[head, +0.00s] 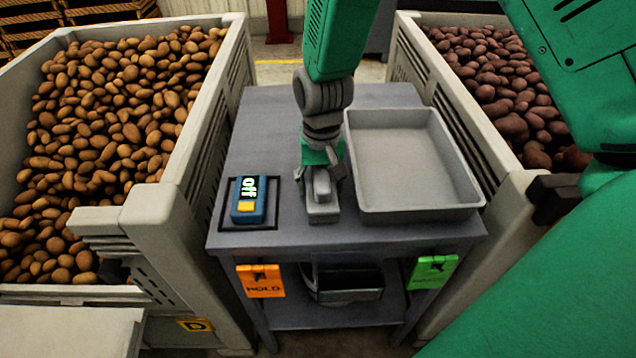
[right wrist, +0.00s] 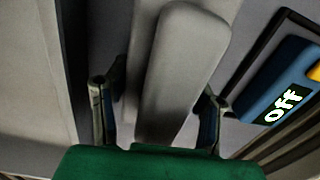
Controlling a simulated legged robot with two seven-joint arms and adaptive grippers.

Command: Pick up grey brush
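The grey brush (head: 323,211) lies on the grey table near its front edge, between the blue device and the tray. My right gripper (head: 322,178) reaches down over the brush from above, with one finger on each side. In the right wrist view the brush (right wrist: 180,70) has a rounded grey handle over a wider grey base and sits between the two fingers of the right gripper (right wrist: 155,118). The fingers are spread, and a gap shows beside the brush. My left gripper is not in view.
An empty grey tray (head: 410,165) stands right of the brush. A blue device (head: 248,200) reading "off" is on the left. Potato crates (head: 170,215) flank the table (head: 265,130). An orange "HOLD" tag (head: 261,281) and a green tag (head: 433,271) hang in front.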

